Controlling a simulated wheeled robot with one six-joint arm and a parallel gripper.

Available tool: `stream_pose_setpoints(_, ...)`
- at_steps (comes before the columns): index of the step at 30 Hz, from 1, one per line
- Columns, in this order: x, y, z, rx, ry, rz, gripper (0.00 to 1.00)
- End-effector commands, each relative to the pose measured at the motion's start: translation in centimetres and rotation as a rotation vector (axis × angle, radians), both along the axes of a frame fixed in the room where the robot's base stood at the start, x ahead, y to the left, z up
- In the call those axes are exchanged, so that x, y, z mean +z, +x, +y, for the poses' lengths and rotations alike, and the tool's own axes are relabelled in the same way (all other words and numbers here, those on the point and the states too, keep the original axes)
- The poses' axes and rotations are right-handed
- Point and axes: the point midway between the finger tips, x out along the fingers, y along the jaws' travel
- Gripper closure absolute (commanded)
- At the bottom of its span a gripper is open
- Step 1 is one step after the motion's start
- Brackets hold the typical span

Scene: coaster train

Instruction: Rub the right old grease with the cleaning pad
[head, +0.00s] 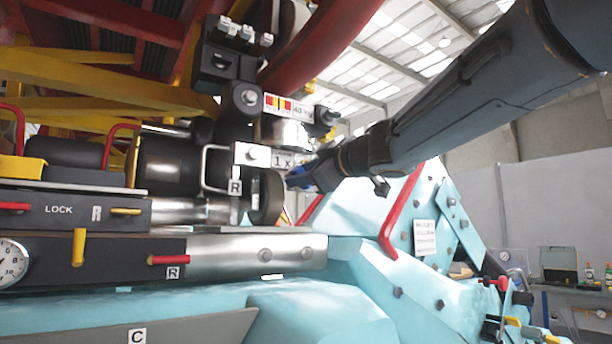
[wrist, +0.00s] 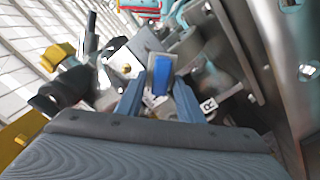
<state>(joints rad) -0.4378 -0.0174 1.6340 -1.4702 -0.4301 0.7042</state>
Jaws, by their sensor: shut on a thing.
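My gripper (head: 306,178) reaches in from the upper right in the head view, close beside a round metal wheel (head: 268,196) near a bracket marked R (head: 235,187). In the wrist view its two blue-grey fingers (wrist: 159,98) are shut on the cleaning pad (wrist: 160,77), a small block with a bright blue face and a pale end. The pad points at the metal parts; I cannot tell whether it touches them. I cannot make out the right old grease in either view.
A red curved tube (head: 315,45) passes overhead. A red rail (head: 400,213) and the light-blue train body (head: 365,215) lie below my arm. A steel block (head: 255,255) and lock levers are at the left. A workbench (head: 580,287) stands far right.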

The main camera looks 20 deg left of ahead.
Motion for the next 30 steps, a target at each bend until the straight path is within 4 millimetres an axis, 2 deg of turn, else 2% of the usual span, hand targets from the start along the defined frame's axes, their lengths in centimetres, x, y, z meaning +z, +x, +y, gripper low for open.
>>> stream_pose_setpoints(30,0.0,0.61,0.61,-0.001,0.0,0.001,0.84)
